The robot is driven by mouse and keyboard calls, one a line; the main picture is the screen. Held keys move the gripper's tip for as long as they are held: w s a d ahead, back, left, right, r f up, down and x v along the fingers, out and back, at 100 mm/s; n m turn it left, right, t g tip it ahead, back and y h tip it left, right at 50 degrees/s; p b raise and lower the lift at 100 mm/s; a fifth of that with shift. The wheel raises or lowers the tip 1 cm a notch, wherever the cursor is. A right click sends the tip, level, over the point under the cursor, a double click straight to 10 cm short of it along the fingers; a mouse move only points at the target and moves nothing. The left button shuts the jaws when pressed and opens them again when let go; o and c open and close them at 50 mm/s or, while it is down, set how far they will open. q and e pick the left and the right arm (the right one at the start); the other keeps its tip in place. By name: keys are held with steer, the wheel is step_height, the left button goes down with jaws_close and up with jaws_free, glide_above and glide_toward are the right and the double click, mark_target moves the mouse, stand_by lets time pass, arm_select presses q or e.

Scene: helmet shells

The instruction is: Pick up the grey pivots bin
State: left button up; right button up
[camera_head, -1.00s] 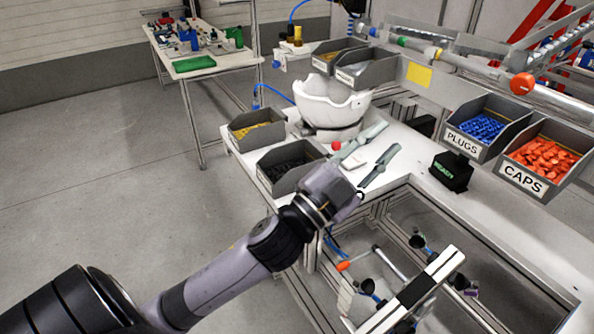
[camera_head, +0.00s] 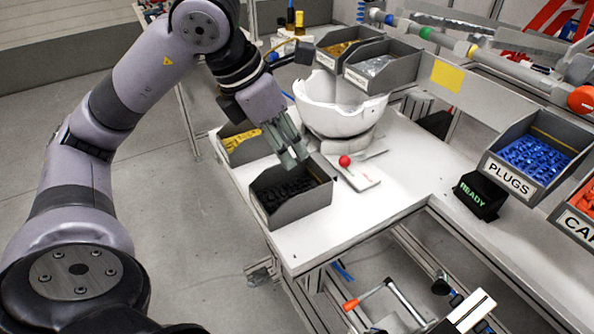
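A grey bin of black parts (camera_head: 306,204) sits near the front left edge of the white table. No label shows on it, so I cannot tell whether it is the pivots bin. My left gripper (camera_head: 291,154) points down over this bin's far side, close to its back wall. Its fingers overlap in this view; I cannot tell how far apart they are or whether they touch the bin. A grey bin of yellow parts (camera_head: 235,158) stands just behind, partly hidden by my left arm. My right gripper is not in view.
A white helmet shell (camera_head: 340,112) stands behind the bins, with a red ball (camera_head: 345,161) in front. Two grey bins are on the raised shelf behind. The PLUGS bin (camera_head: 508,180), CAPS bin (camera_head: 578,226) and black READY box (camera_head: 480,196) are right. The table's front middle is clear.

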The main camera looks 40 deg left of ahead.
arm_select(q)
glide_toward(307, 192)
steer(key=d+f, duration=0.1)
steer(key=d, duration=0.1)
steer(key=x, duration=0.3)
steer(key=a+p+x, duration=0.1)
steer(key=x, duration=0.2)
steer(key=p+x, duration=0.1)
steer(key=x, duration=0.2)
steer(key=shift+w+a+f, duration=0.4)
steer(key=shift+f, duration=0.05)
steer(key=shift+w+d+f, duration=0.1)
steer(key=shift+f, duration=0.25)
steer(key=shift+c, duration=0.9)
jaws_close()
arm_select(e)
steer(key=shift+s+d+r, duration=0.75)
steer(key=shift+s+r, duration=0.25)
